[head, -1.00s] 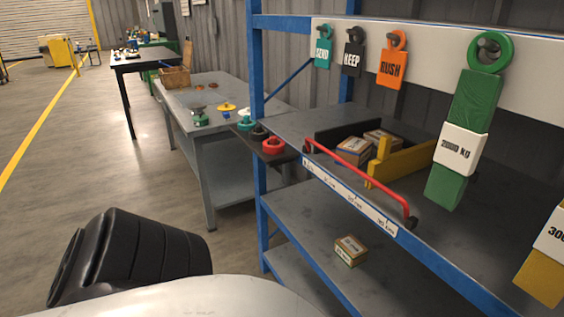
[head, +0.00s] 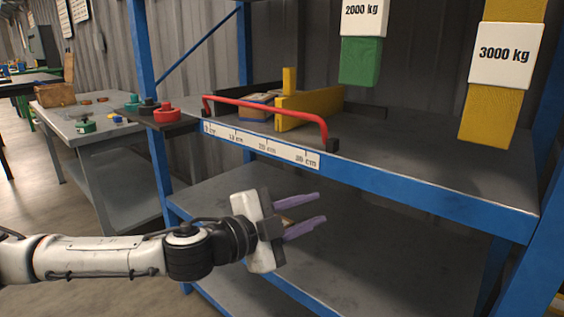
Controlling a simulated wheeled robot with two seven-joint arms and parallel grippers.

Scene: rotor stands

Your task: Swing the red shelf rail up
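The red shelf rail (head: 262,103) is a thin bar with bent ends. It runs along the front edge of the blue shelf, its ends at dark brackets near both ends of the white ruler strip (head: 262,147). The bar stands above the shelf edge. My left gripper (head: 322,207) is in front of the shelf, below the rail and apart from it. Its two purple fingers are spread and point right, with nothing held between them. A small part of a box shows behind the fingers. My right gripper is not in view.
A yellow divider (head: 308,106) and a cardboard box (head: 257,107) stand on the shelf behind the rail. Green and yellow slings (head: 500,85) hang at the right. A blue upright (head: 147,80) stands left of the rail. A grey table (head: 75,125) is further left.

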